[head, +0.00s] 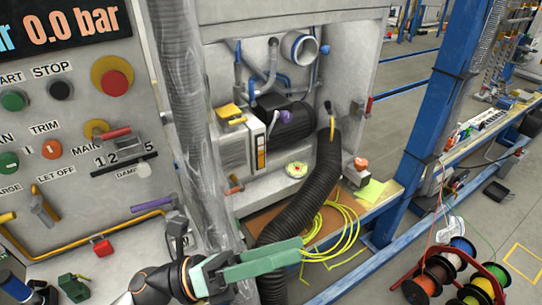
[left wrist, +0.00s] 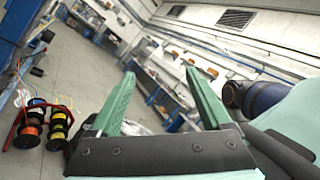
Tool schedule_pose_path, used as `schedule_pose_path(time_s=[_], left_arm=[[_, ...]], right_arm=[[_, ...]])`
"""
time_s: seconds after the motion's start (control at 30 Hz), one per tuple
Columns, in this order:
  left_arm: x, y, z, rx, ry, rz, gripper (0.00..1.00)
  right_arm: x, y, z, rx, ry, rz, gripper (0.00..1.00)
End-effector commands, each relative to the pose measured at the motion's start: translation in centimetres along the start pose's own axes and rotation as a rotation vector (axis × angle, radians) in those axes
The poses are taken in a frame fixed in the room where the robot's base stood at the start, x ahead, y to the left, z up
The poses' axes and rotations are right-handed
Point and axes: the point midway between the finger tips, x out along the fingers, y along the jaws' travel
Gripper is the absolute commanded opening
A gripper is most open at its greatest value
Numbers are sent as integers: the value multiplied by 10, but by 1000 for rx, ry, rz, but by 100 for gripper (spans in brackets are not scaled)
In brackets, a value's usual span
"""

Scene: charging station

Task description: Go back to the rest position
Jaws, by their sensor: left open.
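My left gripper (head: 298,251) reaches in from the bottom of the head view, its green fingers pointing right. It is in front of the black corrugated hose and the lower part of the machine. In the left wrist view the two green fingers of my left gripper (left wrist: 160,76) stand well apart with nothing between them. They point out into the open hall. My right gripper shows in neither view.
A control panel (head: 72,115) with buttons and a display fills the left. A black corrugated hose (head: 316,180) and a yellow cable coil (head: 345,228) lie near my gripper. A blue post (head: 440,105) and a cable-reel rack (head: 485,285) stand right. Grey floor (head: 410,75) lies open behind.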

Motion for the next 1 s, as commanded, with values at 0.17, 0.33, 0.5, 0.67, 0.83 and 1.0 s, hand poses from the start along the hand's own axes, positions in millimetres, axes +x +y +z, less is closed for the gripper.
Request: schedule_pose_path(time_s=[0.17, 0.33, 0.5, 0.67, 0.83, 1.0], left_arm=[[-68, 79, 42, -718, -626, 156, 82], [-164, 154, -5, -1283, -1143, 274, 82], [-239, 184, -95, -1695, -1567, 355, 82], [-276, 184, -163, -1923, -1832, 395, 82], [-289, 180, -192, -2011, -1944, 408, 82], [-290, 180, -194, -2016, -1950, 410, 82]], right_arm=[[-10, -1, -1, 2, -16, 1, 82], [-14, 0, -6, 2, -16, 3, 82], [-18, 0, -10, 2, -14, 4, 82], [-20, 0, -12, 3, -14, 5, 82], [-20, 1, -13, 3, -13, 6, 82], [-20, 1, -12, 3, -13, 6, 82]])
